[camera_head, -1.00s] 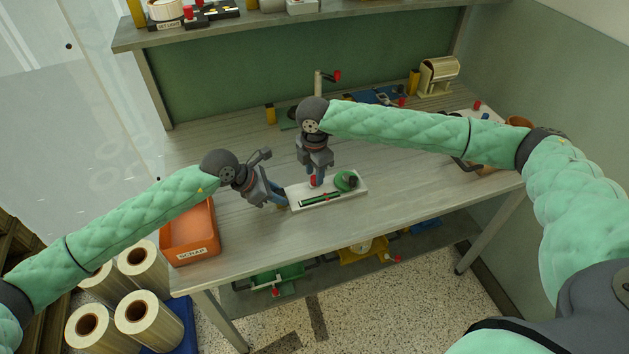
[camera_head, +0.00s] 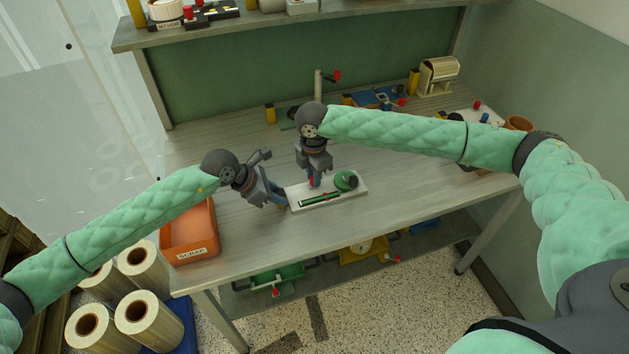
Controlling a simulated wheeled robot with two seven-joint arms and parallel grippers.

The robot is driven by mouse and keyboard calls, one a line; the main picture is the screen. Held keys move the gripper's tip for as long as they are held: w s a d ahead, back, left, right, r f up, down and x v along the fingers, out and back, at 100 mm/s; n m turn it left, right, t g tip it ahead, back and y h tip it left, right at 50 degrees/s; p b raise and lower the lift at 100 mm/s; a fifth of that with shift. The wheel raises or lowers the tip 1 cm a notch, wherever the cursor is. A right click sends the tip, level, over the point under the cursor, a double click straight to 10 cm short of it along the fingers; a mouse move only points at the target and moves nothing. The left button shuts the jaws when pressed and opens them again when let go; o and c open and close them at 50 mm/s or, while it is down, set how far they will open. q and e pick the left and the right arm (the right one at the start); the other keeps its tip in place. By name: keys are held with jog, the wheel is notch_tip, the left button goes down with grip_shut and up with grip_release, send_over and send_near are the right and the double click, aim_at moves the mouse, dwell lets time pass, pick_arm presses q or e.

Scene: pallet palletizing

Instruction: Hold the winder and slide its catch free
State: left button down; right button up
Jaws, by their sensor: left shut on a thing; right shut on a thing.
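The winder is a white base plate (camera_head: 352,193) with a green round part (camera_head: 346,181) at its right end and a green bar (camera_head: 319,200) along its front. It lies on the workbench near the front edge. A small red piece (camera_head: 311,182), which may be the catch, shows by the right fingertips. My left gripper (camera_head: 284,200) is shut on the left end of the white base. My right gripper (camera_head: 314,182) points down over the base, shut on the red piece as far as I can tell; its fingers partly hide it.
An orange scrap bin (camera_head: 190,254) stands at the bench's left front. Blue and red tools (camera_head: 375,98), a cream machine (camera_head: 438,76) and a terracotta pot (camera_head: 519,123) stand at the back right. A shelf (camera_head: 290,22) runs above.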

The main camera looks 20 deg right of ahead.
aim_at(307, 188)
jog(key=shift+a, duration=1.05)
dwell(0.4)
jog(key=o, duration=1)
jog(key=shift+r, duration=0.1)
notch_tip(307, 188, up, 12)
